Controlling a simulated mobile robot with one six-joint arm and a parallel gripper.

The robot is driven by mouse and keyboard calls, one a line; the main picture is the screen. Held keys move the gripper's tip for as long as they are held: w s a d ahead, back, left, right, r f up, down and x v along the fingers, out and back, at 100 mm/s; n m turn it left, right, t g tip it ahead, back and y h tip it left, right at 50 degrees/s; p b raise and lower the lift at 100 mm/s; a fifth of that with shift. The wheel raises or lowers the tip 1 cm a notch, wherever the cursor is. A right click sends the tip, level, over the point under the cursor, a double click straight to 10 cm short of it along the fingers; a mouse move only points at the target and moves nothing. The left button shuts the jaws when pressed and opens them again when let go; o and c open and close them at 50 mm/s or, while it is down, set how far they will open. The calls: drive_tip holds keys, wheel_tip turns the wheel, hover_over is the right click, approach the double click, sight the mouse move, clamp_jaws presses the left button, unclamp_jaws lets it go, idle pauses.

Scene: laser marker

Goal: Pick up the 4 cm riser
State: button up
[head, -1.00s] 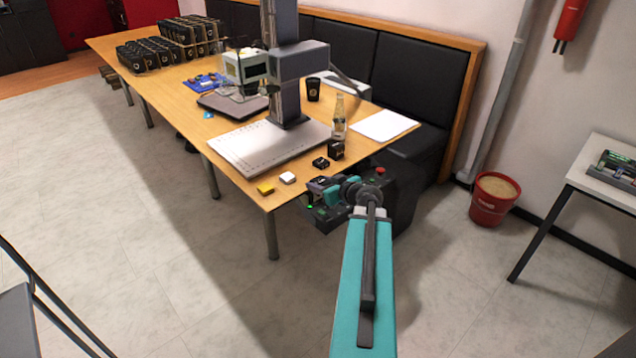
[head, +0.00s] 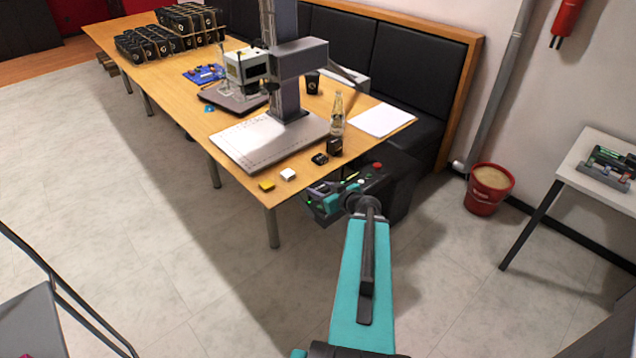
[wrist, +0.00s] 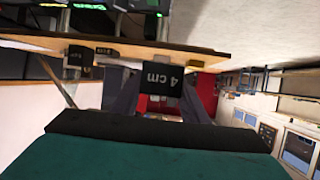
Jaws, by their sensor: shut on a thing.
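Two small black blocks (head: 320,158) (head: 334,146) stand near the corner of the wooden table (head: 235,189), beside a bottle (head: 337,114), a white block (head: 288,174) and a yellow block (head: 267,185). The laser marker (head: 298,62) stands behind. Open floor lies in front.

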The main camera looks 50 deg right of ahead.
drive_tip(key=shift+s+a+r+p, duration=0.2)
drive_tip(key=shift+s+a+p, duration=0.25)
drive_tip(key=shift+p, duration=1.2)
drive_tip(key=shift+f, duration=0.1)
